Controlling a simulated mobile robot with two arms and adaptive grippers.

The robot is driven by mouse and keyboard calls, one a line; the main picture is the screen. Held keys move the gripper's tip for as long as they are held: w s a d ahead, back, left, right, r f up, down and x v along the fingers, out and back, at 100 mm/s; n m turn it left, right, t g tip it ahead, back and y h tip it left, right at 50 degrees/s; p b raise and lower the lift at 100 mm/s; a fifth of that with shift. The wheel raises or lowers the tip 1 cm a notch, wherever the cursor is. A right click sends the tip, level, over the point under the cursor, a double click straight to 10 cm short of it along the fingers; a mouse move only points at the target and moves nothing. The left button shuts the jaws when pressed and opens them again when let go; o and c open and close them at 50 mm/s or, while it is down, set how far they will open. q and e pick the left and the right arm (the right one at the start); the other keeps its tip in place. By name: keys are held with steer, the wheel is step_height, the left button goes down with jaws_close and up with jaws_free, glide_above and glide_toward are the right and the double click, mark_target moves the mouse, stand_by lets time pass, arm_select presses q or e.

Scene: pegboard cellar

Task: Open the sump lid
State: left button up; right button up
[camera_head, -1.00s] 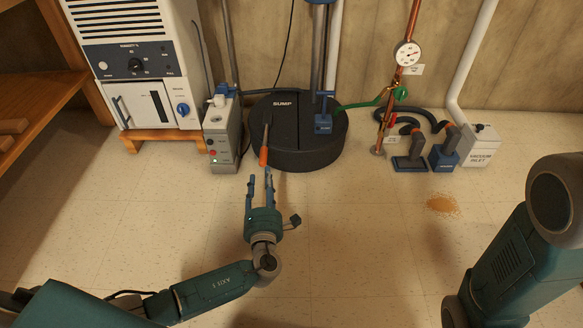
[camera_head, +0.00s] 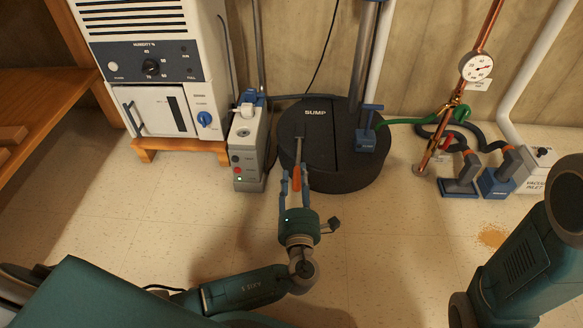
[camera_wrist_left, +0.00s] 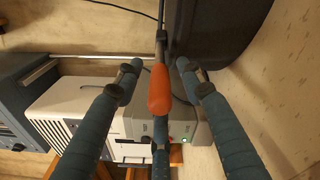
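The black round sump (camera_head: 358,178) stands on the floor against the wall, its top marked SUMP. Its lid (camera_head: 313,132) lies flat and looks closed. An orange-gripped handle (camera_head: 297,179) on a metal bar sticks out from the lid toward me. My left gripper (camera_head: 295,173) is open, with its two fingers on either side of the handle. In the left wrist view the orange grip (camera_wrist_left: 160,90) sits between the spread fingers, with gaps on both sides. My right arm shows at the lower right; its gripper is out of view.
A grey pump-like box (camera_head: 246,150) stands close left of the sump, beside a white dehumidifier (camera_head: 150,60). A blue clamp (camera_head: 366,140) and pipes stand at the sump's right. A copper pipe with a gauge (camera_head: 477,67) and hoses are further right. Floor in front is clear.

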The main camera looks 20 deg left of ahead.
arm_select(q)
steer(key=shift+w, duration=0.25)
jaws_close()
